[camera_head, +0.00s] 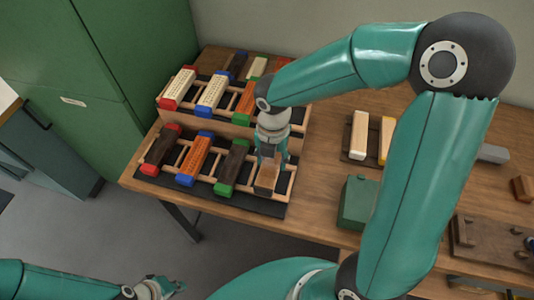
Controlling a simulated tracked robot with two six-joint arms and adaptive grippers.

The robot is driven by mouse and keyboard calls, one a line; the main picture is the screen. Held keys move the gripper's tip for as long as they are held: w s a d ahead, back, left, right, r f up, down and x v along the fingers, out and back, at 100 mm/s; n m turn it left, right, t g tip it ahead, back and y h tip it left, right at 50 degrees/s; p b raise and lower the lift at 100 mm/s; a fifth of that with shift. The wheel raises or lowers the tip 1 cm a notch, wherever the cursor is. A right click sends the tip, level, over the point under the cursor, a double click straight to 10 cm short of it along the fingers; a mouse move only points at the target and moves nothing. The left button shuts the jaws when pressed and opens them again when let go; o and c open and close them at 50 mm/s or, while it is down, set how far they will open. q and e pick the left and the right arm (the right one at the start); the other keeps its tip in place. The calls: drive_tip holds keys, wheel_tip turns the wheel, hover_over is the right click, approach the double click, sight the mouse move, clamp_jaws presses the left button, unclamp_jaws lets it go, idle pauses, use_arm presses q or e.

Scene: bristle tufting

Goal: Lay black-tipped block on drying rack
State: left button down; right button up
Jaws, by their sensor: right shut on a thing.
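The drying rack (202,175) is a wooden-railed frame on a black base at the left part of the table. My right gripper (270,162) points down over the right end of its front row. It is shut on a brown block (266,181), which is at or just above the rails; I cannot tell whether it touches them. The block's tip colour is not clear, and the gripper hides its far end. My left gripper (160,288) is low at the bottom left, away from the table; its jaw state is unclear.
In the front row lie a red-tipped dark block (161,149), a blue-tipped orange block (195,159) and a green-tipped dark block (233,167). More tipped blocks fill the row behind. A green box (357,203) and pale blocks (360,135) stand right, partly behind my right arm.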

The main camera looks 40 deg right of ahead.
drive_tip(key=shift+f+b, duration=2.1)
drive_tip(key=shift+f, duration=0.2)
drive_tip(key=shift+f+b, duration=0.45)
drive_tip(key=shift+f, duration=0.25)
drive_tip(key=shift+f, duration=0.35)
drive_tip(key=o, duration=1.7)
drive_tip(key=shift+o, duration=0.2)
drive_tip(key=shift+r, duration=0.15)
drive_tip(key=shift+r+p, duration=3.15)
drive_tip(key=shift+r, duration=0.25)
